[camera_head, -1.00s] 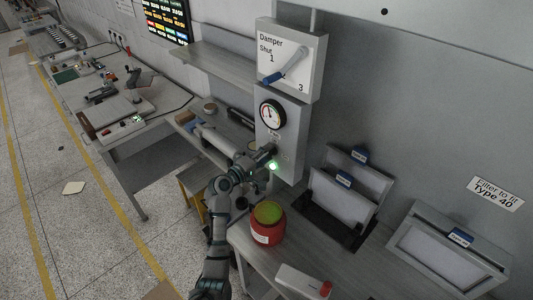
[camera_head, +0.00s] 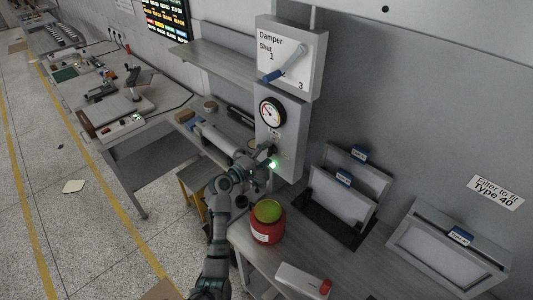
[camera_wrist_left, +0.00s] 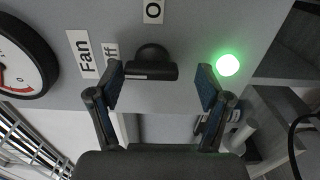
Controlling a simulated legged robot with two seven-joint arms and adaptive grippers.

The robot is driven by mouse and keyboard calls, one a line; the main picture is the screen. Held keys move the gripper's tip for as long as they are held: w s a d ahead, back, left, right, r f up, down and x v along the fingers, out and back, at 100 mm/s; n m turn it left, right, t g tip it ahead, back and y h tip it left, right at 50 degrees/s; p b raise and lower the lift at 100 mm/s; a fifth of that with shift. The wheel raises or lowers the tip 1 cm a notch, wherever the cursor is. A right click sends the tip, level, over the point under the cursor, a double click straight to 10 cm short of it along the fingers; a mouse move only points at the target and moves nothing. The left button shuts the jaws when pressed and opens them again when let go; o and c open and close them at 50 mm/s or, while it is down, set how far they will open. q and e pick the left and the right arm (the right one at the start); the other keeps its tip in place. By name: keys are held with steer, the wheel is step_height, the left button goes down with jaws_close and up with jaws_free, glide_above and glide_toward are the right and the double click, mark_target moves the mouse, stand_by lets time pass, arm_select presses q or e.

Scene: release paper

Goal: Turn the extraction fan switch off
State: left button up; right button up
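The fan switch is a black knob (camera_wrist_left: 150,65) on the grey panel (camera_head: 289,165) below the gauge. In the left wrist view it stands beside the labels "Fan" (camera_wrist_left: 84,54) and "Off" (camera_wrist_left: 110,52), with a partly cut-off label starting with "O" (camera_wrist_left: 153,11) above. A green lamp (camera_wrist_left: 228,65) glows beside it and also shows in the head view (camera_head: 273,164). My left gripper (camera_wrist_left: 158,82) is open, its blue-padded fingers on either side of the knob, with gaps visible. In the head view the gripper (camera_head: 268,158) largely hides the knob. My right gripper is not in view.
Above the panel are a round gauge (camera_head: 272,113) and a damper box (camera_head: 303,55) with a lever. Filter frames (camera_head: 340,196) stand to the right.

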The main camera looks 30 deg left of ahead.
arm_select(q)
steer(key=shift+a+r, duration=0.1)
steer(key=v, duration=1.2)
steer(key=shift+w+a, duration=0.1)
